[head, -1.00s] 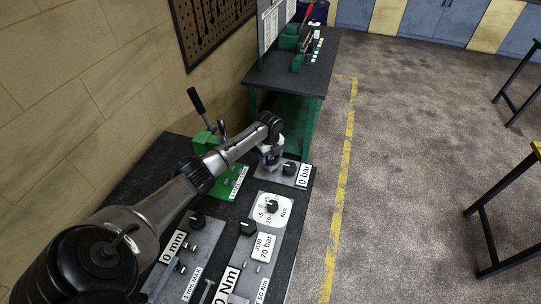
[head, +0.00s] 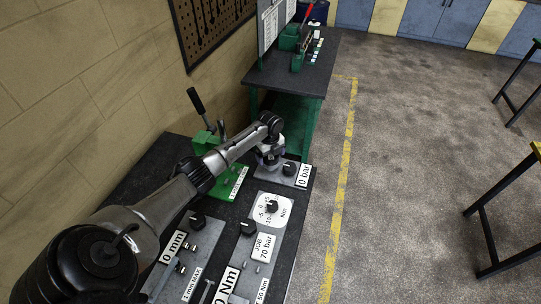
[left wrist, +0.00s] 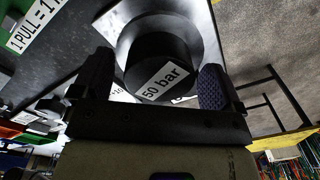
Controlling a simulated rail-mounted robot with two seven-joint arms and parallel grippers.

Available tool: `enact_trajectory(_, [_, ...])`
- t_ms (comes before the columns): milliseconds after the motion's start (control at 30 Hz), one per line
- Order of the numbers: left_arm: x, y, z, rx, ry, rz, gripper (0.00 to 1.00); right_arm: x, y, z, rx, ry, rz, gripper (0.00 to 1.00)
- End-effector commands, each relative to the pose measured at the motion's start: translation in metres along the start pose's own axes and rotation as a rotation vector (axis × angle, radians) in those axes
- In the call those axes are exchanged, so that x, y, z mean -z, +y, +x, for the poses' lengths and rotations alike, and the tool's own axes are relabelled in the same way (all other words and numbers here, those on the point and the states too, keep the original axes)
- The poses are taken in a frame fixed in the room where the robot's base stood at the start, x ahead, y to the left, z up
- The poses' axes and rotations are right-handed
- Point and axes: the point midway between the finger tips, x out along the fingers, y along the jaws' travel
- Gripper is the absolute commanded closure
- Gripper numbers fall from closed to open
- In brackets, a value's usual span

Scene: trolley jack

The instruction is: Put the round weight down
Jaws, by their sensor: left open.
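The round weight (left wrist: 160,60) is a dark cylinder with a wide disc at its far end and a "50 bar" label. It fills the middle of the left wrist view, against a pale grey plate. My left gripper (left wrist: 156,84) is open, with one finger on each side of the weight. In the head view my left gripper (head: 268,157) is over the left part of the grey "0 bar" plate (head: 267,177) and hides the weight there. Whether the fingers touch the weight is hard to tell. My right gripper is not in view.
A green pump block (head: 207,155) with a black-handled lever stands just left of the gripper. A black dial knob (head: 289,169) is close on its right. Other dial panels (head: 272,206) lie nearer on the dark bench.

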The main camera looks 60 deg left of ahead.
Motion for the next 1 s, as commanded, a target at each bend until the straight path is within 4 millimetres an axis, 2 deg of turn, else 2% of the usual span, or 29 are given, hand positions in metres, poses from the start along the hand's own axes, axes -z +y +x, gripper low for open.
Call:
enact_trajectory(267, [0.0, 0.0, -0.022, 0.0, 0.0, 0.0, 0.08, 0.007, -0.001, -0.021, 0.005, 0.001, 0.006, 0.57])
enact_trajectory(800, [0.0, 0.0, -0.101, 0.0, 0.0, 0.001, 0.08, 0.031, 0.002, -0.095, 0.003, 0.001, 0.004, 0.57])
enact_trajectory(1000, [0.003, 0.0, -0.116, -0.002, -0.001, 0.0, 0.08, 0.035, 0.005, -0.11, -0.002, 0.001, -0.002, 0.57])
